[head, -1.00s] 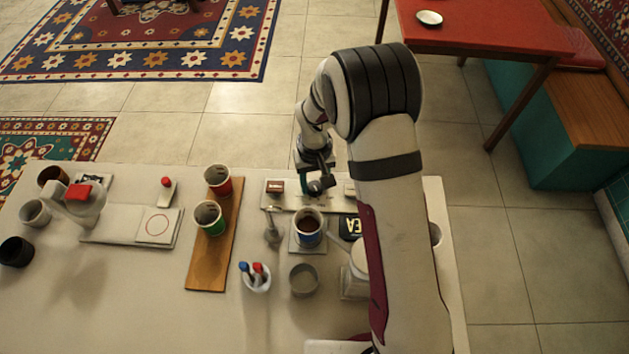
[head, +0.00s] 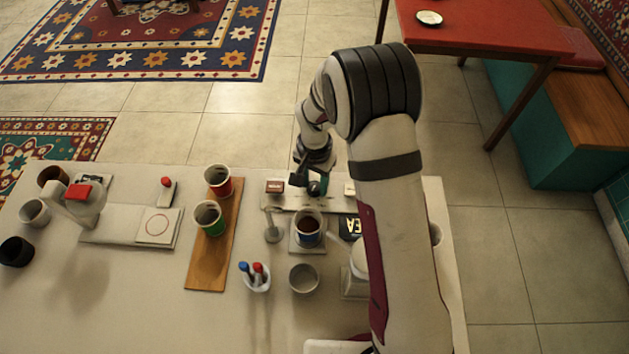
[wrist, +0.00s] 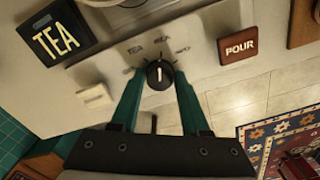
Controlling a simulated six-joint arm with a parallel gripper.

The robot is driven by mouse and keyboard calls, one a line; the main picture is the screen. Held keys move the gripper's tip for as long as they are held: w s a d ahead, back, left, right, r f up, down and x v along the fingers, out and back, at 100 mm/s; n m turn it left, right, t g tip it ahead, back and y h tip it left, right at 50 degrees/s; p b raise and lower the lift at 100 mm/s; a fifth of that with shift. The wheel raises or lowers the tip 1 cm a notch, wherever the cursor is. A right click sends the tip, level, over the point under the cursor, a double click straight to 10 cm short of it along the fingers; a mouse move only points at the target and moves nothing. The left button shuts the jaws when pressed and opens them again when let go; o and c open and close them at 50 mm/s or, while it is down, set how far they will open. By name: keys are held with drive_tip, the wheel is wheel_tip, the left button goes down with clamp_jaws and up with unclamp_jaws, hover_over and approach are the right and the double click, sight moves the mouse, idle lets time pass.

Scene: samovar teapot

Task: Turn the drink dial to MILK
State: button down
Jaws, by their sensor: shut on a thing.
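The black drink dial (wrist: 160,74) sits on the pale machine panel in the wrist view, with a white pointer mark standing almost upright. Small labels curve above it: TEA on the left, a middle one that looks like MILK, and a blurred one on the right. The pointer lies roughly toward the middle label, but I cannot tell its exact alignment. My gripper (wrist: 157,72) has its teal fingers on either side of the dial, shut on it. In the head view my gripper (head: 314,187) is at the panel and hides the dial.
A brown POUR button (wrist: 238,47) and a black TEA sign (wrist: 57,38) flank the dial. A cup of dark drink (head: 308,228) stands near the panel. Red (head: 218,181) and green (head: 209,218) cups stand on a wooden board (head: 205,275). A marker cup (head: 257,281) is closer.

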sight(314, 185)
drive_tip(key=shift+m, duration=0.6)
drive_tip(key=shift+c, duration=2)
unclamp_jaws()
wheel_tip(314, 185, up, 16)
drive_tip(key=shift+f, duration=0.1)
